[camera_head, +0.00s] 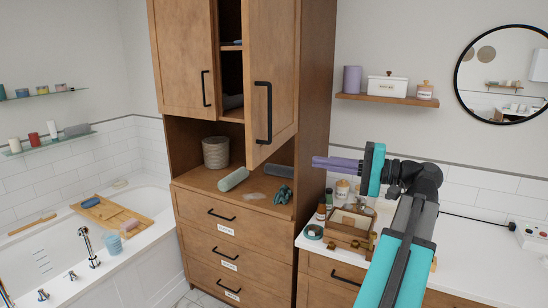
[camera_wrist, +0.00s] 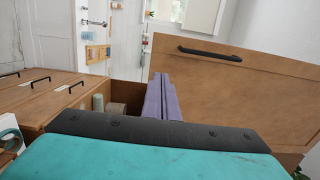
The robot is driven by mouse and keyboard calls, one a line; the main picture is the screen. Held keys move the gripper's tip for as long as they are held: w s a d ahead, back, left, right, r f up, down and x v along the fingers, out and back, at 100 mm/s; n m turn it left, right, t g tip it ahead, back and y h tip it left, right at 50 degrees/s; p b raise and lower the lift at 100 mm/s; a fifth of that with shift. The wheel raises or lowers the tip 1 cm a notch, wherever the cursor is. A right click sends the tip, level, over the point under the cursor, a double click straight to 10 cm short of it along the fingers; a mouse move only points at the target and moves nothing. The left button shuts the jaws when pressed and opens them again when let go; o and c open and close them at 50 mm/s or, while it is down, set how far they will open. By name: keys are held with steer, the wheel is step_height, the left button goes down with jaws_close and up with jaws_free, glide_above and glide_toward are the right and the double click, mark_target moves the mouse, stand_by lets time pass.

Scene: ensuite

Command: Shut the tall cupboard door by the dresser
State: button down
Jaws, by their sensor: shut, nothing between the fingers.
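The tall wooden cupboard (camera_head: 318,70) stands above a dresser with drawers (camera_head: 225,235). Its right upper door (camera_head: 272,60) with a black handle (camera_head: 263,112) stands partly open, leaving a dark gap with shelves (camera_head: 231,60) beside the left door (camera_head: 185,50). My gripper (camera_head: 315,162), with purple fingers shut and empty, is at the right of the cupboard, lower than the door handle. In the wrist view, the fingers (camera_wrist: 161,82) point forward, left of the open door (camera_wrist: 225,100) and its handle (camera_wrist: 209,53). Whether they touch the door cannot be told.
A counter with a wooden caddy of bottles (camera_head: 347,235) lies below my gripper. A wall shelf (camera_head: 387,99) with jars and a round mirror (camera_head: 505,75) are at the right. A bathtub (camera_head: 60,250) is at the left.

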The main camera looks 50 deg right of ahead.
mark_target(263, 154)
steer(key=shift+w, duration=0.15)
steer(key=shift+p+x, duration=2.35)
steer(key=shift+x, duration=4.55)
steer(key=shift+f, duration=0.1)
